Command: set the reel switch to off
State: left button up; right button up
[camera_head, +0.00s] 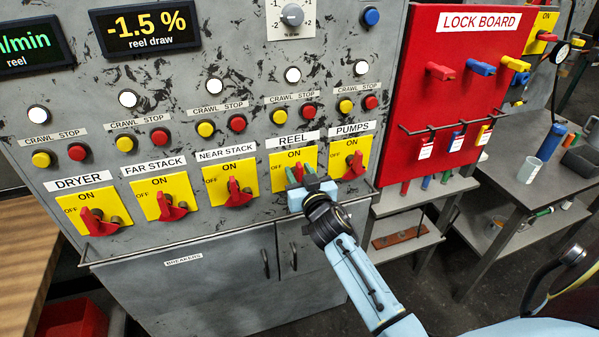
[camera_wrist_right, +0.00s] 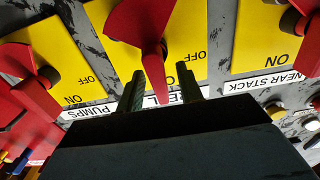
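The reel switch (camera_head: 298,171) is a red handle on a yellow plate under the REEL label (camera_head: 292,139). It also shows in the right wrist view (camera_wrist_right: 148,40), which is upside down. Its handle points up toward the ON side, and the OFF mark (camera_wrist_right: 190,56) is to one side. My right gripper (camera_head: 300,176) is at this switch. Its two fingers are apart, one on each side of the handle's tip (camera_wrist_right: 160,88), with small gaps visible. The gripper hides the plate's lower part in the head view. My left gripper is not in view.
The near stack switch (camera_head: 238,190) is to the left and the pumps switch (camera_head: 355,163) close on the right. A metal rail (camera_head: 220,234) runs below the switches. A red lock board (camera_head: 440,90) and a grey table (camera_head: 530,180) stand at the right.

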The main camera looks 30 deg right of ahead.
jog(key=shift+w, duration=0.15)
jog(key=shift+c, duration=0.2)
grip_shut()
